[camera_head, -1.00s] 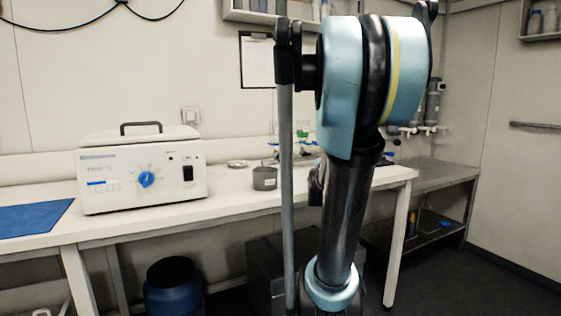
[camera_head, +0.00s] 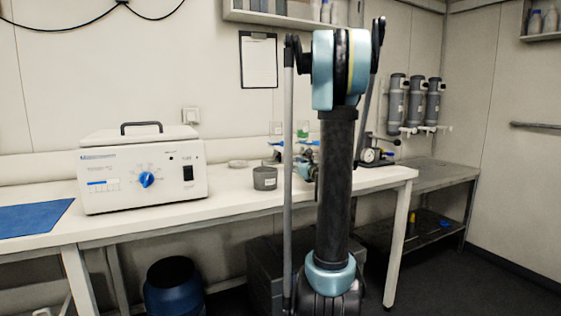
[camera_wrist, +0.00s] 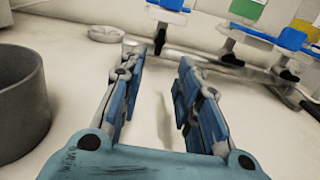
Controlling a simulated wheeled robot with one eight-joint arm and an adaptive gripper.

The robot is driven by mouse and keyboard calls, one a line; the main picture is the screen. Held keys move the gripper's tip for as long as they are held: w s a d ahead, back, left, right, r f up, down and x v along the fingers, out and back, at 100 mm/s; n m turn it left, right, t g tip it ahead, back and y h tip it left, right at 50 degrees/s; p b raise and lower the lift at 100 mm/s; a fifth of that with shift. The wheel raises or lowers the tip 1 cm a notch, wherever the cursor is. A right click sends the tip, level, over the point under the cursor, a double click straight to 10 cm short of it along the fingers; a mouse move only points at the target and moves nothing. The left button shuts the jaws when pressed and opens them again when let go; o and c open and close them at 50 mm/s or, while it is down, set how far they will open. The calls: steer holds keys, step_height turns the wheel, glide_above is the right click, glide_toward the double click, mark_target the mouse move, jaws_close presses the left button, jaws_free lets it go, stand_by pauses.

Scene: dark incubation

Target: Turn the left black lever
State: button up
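My gripper (camera_wrist: 161,58) is open and empty in the wrist view, its two blue-padded fingers apart over the white bench. A small black lever (camera_wrist: 160,39) stands just beyond the fingertips, near the left one, below a blue handle (camera_wrist: 172,5). Another black part (camera_wrist: 288,75) sits on the metal pipework further right. In the head view the valve assembly (camera_head: 305,160) is on the bench, partly behind my arm. My gripper cannot be made out clearly there. Whether a finger touches the lever cannot be told.
A grey cup (camera_wrist: 20,100) stands close left of my gripper; it also shows in the head view (camera_head: 265,178). A small round dish (camera_wrist: 105,34) lies behind. A white machine with a blue knob (camera_head: 142,172) is further left. A gauge device (camera_head: 375,153) stands right of my arm.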

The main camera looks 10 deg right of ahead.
mark_target(280, 157)
steer(key=x, duration=1.4)
jaws_close()
